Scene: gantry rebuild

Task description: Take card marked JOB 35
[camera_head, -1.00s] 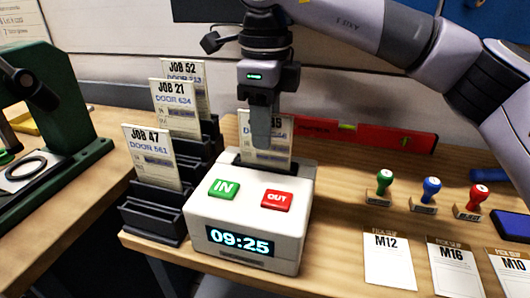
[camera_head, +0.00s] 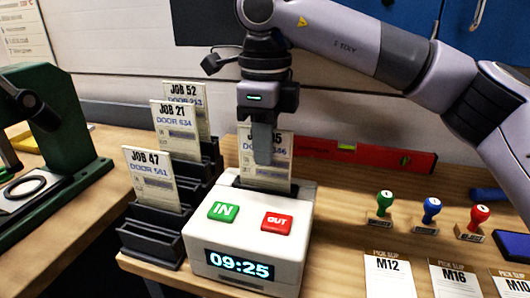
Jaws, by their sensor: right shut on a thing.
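A white card (camera_head: 268,176) stands upright in the slot at the back of the white time clock (camera_head: 247,250). Its heading is partly hidden behind my finger; only the end, which looks like 35, shows. My right gripper (camera_head: 262,150) points down from above and is shut on the upper part of this card. The clock has a green IN button (camera_head: 223,211), a red OUT button (camera_head: 277,222) and a display reading 09:25. My left gripper is not in view.
A dark stepped rack (camera_head: 152,240) left of the clock holds cards JOB 47 (camera_head: 153,180), JOB 21 (camera_head: 176,130) and JOB 52 (camera_head: 187,101); its front slot looks empty. A red level (camera_head: 390,160), several stamps (camera_head: 431,213) and pick slips (camera_head: 388,275) lie to the right.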

